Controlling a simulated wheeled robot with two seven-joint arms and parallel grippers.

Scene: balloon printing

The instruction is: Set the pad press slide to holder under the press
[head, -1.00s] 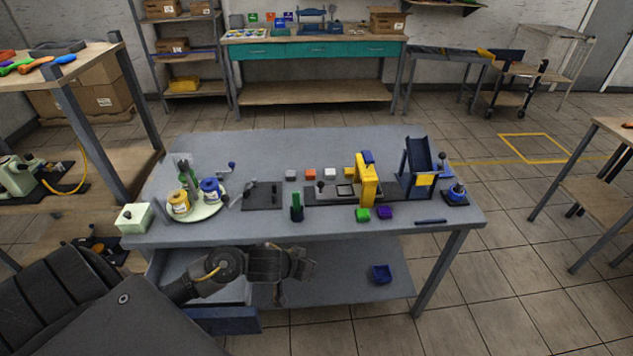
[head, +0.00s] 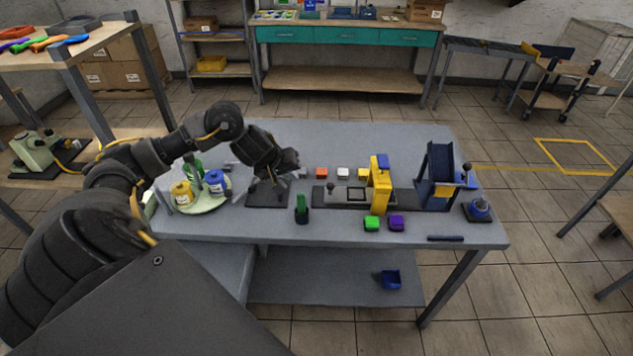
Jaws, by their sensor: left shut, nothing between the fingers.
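The yellow pad press (head: 380,187) stands upright on a long dark base (head: 328,205) right of the table's middle. On the base, the slide with its small square holder frame (head: 357,194) lies left of the yellow press, and a dark knob (head: 328,188) stands at its left end. My left gripper (head: 286,183) is shut and empty. It hangs over a dark plate (head: 268,200) left of the press base, apart from the slide as far as I can see, and hides part of that plate. My right gripper is not in view.
A green-handled tool (head: 301,207) stands in front, between plate and base. Orange (head: 321,173) and white (head: 343,173) blocks lie behind the base; green (head: 373,223) and purple (head: 397,223) ones in front. A bottle tray (head: 205,207) is left, a blue chute (head: 437,178) right.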

